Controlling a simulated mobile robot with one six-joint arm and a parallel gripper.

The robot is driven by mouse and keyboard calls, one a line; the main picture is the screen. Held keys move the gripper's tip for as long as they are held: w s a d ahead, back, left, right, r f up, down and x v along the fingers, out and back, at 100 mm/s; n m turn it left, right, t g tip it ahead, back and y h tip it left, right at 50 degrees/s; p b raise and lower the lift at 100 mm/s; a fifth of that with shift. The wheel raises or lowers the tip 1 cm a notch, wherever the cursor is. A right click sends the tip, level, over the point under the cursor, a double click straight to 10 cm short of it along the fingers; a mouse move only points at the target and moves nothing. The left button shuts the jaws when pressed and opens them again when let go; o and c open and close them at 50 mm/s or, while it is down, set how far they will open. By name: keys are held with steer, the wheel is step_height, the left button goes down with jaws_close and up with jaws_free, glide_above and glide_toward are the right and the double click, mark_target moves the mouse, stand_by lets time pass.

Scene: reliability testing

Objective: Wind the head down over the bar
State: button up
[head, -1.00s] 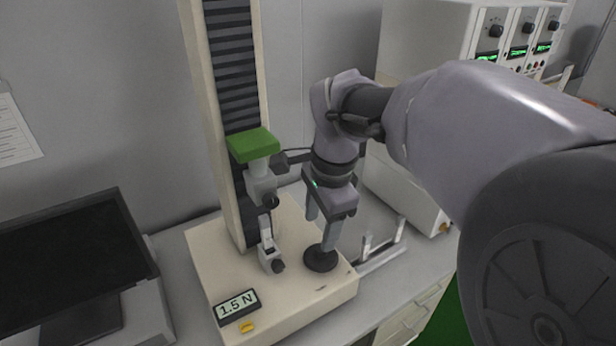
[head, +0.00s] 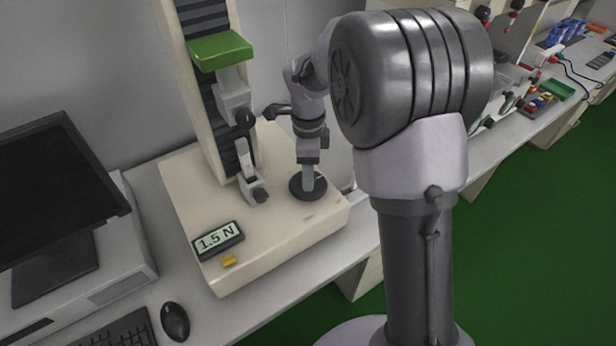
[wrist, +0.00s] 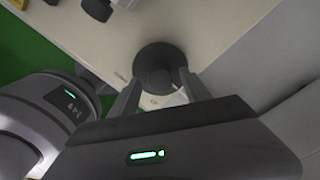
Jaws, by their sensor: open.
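A cream test stand has a green-topped head (head: 220,50) on its ribbed column. The head carries a grey upper clamp (head: 233,98) with a black knob. Below it, apart from it, a small light-grey upright piece (head: 243,153), perhaps the bar, stands at the lower clamp (head: 256,190). A round black handwheel (head: 297,187) lies flat on the base's right side; it also shows in the wrist view (wrist: 157,58). My gripper (head: 308,184) points down over the handwheel. In the wrist view its open fingers (wrist: 158,88) reach to the wheel's near side; contact is unclear.
The stand's display (head: 217,239) reads 1.5 N, above a yellow button (head: 229,260). A monitor (head: 55,200), keyboard (head: 120,328) and mouse (head: 175,321) are at left. My arm fills the middle right. Green floor (head: 530,260) lies right of the bench.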

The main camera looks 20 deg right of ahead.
steer(key=shift+f, duration=0.3)
steer(key=shift+c, duration=0.3)
jaws_close()
